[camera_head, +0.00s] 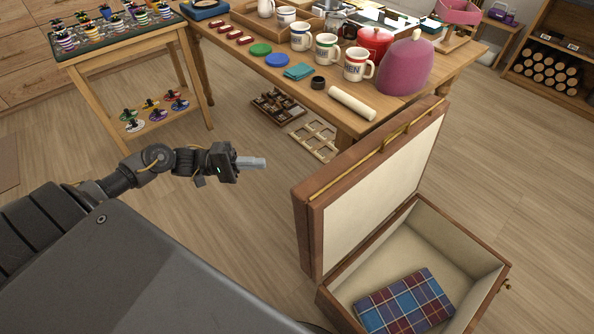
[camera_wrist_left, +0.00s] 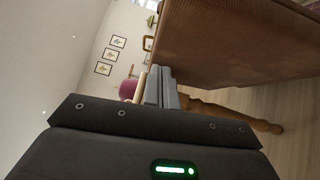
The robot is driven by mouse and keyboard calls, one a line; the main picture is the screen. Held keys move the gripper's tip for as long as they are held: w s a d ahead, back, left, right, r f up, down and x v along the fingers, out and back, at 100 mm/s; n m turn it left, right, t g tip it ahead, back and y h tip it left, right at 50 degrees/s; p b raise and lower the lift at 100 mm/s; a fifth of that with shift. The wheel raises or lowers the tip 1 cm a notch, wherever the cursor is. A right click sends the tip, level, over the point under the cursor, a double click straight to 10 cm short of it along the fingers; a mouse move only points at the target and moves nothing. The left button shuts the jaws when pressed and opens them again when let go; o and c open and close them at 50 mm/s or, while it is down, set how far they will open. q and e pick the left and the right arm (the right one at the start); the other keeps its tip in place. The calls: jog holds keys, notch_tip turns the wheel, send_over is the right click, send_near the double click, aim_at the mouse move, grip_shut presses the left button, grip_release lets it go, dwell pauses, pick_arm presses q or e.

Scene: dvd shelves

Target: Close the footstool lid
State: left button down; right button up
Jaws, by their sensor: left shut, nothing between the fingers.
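The footstool (camera_head: 462,226) is at the lower right of the head view, its box open with a plaid cloth (camera_head: 405,302) inside. Its lid (camera_head: 372,190) stands raised on the left side of the box, pale lining facing right. My left gripper (camera_head: 262,163) is shut and empty, to the left of the lid and apart from it. In the left wrist view the shut fingers (camera_wrist_left: 160,88) show in front of a large brown surface (camera_wrist_left: 235,50), which looks like the lid's outer side. My right gripper is not in view.
A wooden table (camera_head: 350,121) with mugs (camera_head: 358,65), a pink cover (camera_head: 405,65) and a rolling pin (camera_head: 351,103) stands behind the lid. A smaller table (camera_head: 185,62) with jars is at the upper left. The floor (camera_head: 235,205) between my gripper and the lid is clear.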

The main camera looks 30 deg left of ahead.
aim_at(314, 172)
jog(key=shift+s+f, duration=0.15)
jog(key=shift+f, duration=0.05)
pick_arm(q)
jog(key=w+d+r, duration=0.1)
jog(key=w+d, duration=0.1)
jog(key=d, duration=0.9)
jog(key=shift+w, duration=0.15)
jog(key=shift+d, duration=0.1)
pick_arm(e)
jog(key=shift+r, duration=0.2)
